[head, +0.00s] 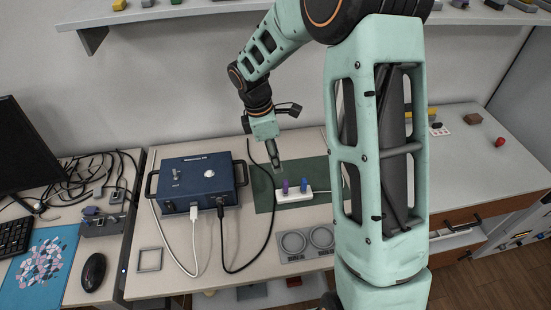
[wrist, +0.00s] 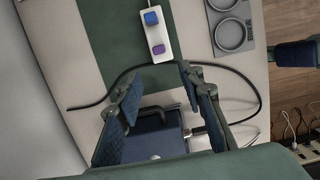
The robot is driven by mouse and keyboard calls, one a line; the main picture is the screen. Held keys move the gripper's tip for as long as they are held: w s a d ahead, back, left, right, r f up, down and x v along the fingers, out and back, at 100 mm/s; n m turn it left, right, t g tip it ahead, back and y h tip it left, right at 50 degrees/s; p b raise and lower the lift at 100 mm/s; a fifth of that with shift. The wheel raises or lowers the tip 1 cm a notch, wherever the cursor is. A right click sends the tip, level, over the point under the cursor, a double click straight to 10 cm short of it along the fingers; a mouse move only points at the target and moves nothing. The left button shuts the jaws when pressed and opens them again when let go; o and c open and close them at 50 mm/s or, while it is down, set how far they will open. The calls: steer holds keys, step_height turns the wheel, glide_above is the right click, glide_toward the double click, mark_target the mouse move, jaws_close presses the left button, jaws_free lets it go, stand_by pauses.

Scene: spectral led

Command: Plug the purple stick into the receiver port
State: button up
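The purple stick (head: 285,187) stands upright in a white strip (head: 294,195) on the dark green mat. It also shows in the wrist view (wrist: 158,49), beside the blue stick (wrist: 151,18) in the same strip. My gripper (head: 278,170) is above the mat, just behind and left of the strip. In the wrist view, my gripper (wrist: 160,75) has its two fingers wide apart with nothing between them; the purple stick lies beyond the fingertips. A blue box (head: 200,182) with cables in its front stands left of the mat. I cannot make out which opening is the receiver port.
A black cable (head: 268,215) loops between the box and mat, and a white cable (head: 178,255) runs in front. A grey tray with round recesses (head: 306,243) lies in front of the strip. A shelf (head: 190,10) hangs above. A square frame (head: 149,260) lies front left.

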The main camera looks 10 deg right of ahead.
mark_target(286, 182)
steer(key=c, duration=0.4)
steer(key=shift+d+f+m, duration=0.1)
steer(key=shift+f+m, duration=0.1)
steer(key=shift+m, duration=0.4)
steer(key=shift+c, duration=1.4)
steer(key=shift+s+d+f+m, duration=0.1)
steer(key=shift+d+f+m, duration=0.1)
steer(key=shift+m, duration=0.5)
steer(key=shift+c, duration=1.3)
steer(key=shift+s+d+f+m+y+b, duration=0.1)
steer(key=shift+m+y+b, duration=0.1)
steer(key=shift+m, duration=0.3)
steer(key=shift+d+f+m+y+b, duration=0.1)
steer(key=shift+m+b, duration=0.05)
steer(key=shift+m, duration=0.35)
jaws_close()
steer(key=m, duration=0.3)
steer(key=d+f+m+y, duration=0.1)
steer(key=m, duration=0.3)
steer(key=d+m+b, duration=0.1)
steer(key=m, duration=0.3)
steer(key=shift+d+f+y, duration=0.15)
steer(key=shift+f+y, duration=0.05)
steer(key=shift+y, duration=0.1)
steer(key=shift+w+f+m, duration=0.2)
steer(key=shift+f+m, duration=0.05)
steer(key=shift+m, duration=0.15)
steer(key=shift+f+b, duration=2.05)
steer(key=shift+f, duration=0.7)
